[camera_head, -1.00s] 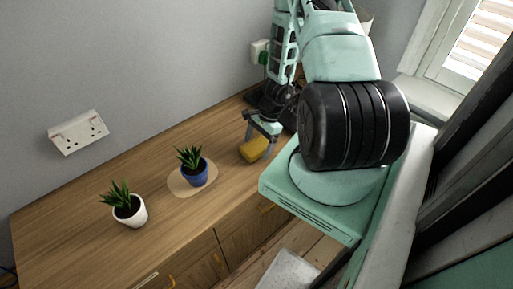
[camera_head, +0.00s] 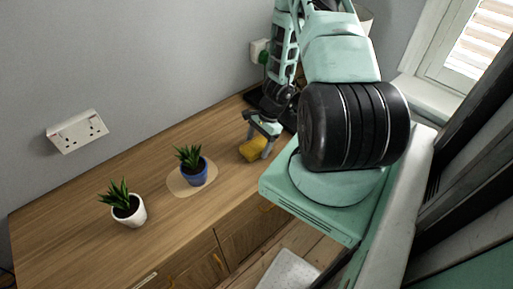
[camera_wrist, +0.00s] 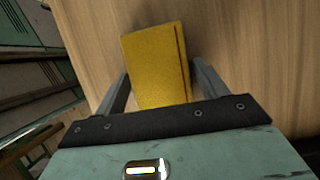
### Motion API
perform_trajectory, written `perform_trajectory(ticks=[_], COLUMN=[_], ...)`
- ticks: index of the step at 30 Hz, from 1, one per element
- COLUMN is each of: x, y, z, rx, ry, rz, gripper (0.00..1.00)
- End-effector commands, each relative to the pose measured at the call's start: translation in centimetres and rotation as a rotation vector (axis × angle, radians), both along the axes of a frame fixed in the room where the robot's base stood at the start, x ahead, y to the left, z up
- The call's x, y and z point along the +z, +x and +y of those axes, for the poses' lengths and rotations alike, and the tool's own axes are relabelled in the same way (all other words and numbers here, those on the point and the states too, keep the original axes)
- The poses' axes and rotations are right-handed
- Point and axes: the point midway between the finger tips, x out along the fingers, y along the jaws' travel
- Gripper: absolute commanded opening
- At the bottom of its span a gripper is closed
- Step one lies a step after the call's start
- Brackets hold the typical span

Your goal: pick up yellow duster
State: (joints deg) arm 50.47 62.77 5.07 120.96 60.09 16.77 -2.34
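The yellow duster (camera_head: 252,149) is a small block lying at the front edge of the wooden cabinet top. In the wrist view it is a yellow block (camera_wrist: 155,65) with a dark red line down its right side. My gripper (camera_head: 258,141) is low over it. In the wrist view my gripper (camera_wrist: 160,72) has one finger on each side of the duster, with the fingertips at or very near its sides. I cannot tell whether both fingers press on it. The near end of the duster is hidden behind the gripper body.
A blue pot with a plant (camera_head: 194,168) stands on a round mat (camera_head: 180,188) left of the duster. A white pot with a plant (camera_head: 128,209) stands farther left. A dark object (camera_head: 262,99) lies behind the gripper. The cabinet top (camera_head: 80,235) is clear in front of the pots.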

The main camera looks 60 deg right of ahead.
Motion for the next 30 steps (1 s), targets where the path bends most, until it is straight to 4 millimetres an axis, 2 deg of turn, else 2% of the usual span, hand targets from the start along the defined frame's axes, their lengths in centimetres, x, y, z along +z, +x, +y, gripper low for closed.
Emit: perform_trajectory(ticks=[1, 3, 4, 13, 20, 30], x=[0.0, 0.0, 0.0, 0.1, 1.1, 6.9], y=[0.0, 0.0, 0.0, 0.0, 0.1, 0.1], z=[0.0, 0.0, 0.0, 0.0, -0.1, -0.1], rx=[0.000, 0.000, 0.000, 0.000, 0.002, 0.003], ry=[0.000, 0.000, 0.000, 0.000, -0.002, -0.005], rz=[0.000, 0.000, 0.000, 0.000, -0.001, -0.003], gripper=[0.58, 0.38, 0.37, 0.37, 0.37, 0.37])
